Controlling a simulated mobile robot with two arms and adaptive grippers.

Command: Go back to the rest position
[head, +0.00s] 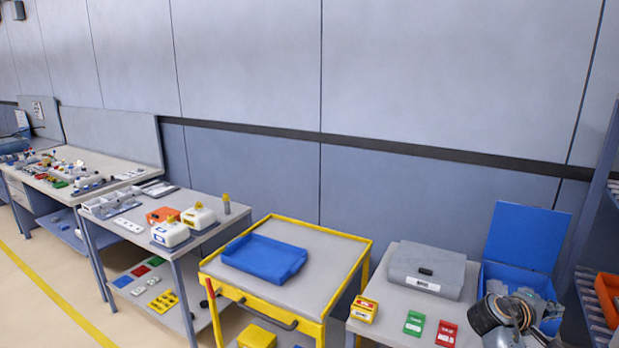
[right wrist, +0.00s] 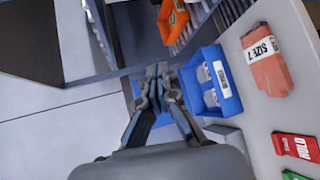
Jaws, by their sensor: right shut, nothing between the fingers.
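My right gripper (right wrist: 158,80) is shut and empty in the right wrist view, its two fingertips together. It hangs in the air beside a blue bin (right wrist: 236,104) with white-labelled things in it. In the head view my right gripper (head: 545,312) shows at the lower right, partly hidden by its own wrist, in front of an open blue box (head: 527,236). My left gripper is in neither view.
A shelf rack with an orange bin (head: 608,290) is at far right.

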